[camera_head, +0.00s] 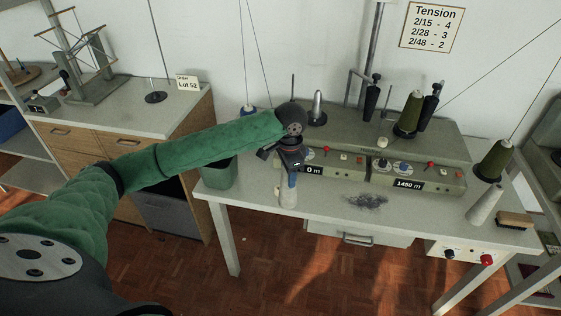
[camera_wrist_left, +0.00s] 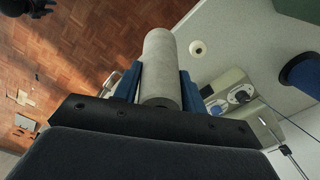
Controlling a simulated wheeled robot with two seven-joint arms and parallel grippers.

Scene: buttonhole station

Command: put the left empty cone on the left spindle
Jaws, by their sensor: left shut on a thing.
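My left gripper (camera_head: 289,178) is shut on a pale grey empty cone (camera_head: 287,197), near the table's front left edge. The cone looks about upright; I cannot tell whether it touches the table. In the left wrist view the same cone (camera_wrist_left: 160,62) sits between the blue fingers. The left spindle (camera_head: 317,109), a silver peg with a dark base, stands bare on the winding machine, behind and right of the gripper. Another empty cone (camera_head: 485,204) stands at the table's right. My right gripper is out of view.
The machine (camera_head: 440,138) carries dark posts and an olive yarn cone (camera_head: 409,114). Another olive cone (camera_head: 494,160) stands to its right. A blue yarn cone (camera_head: 249,115) is behind my arm. A green bin (camera_head: 220,172) stands left.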

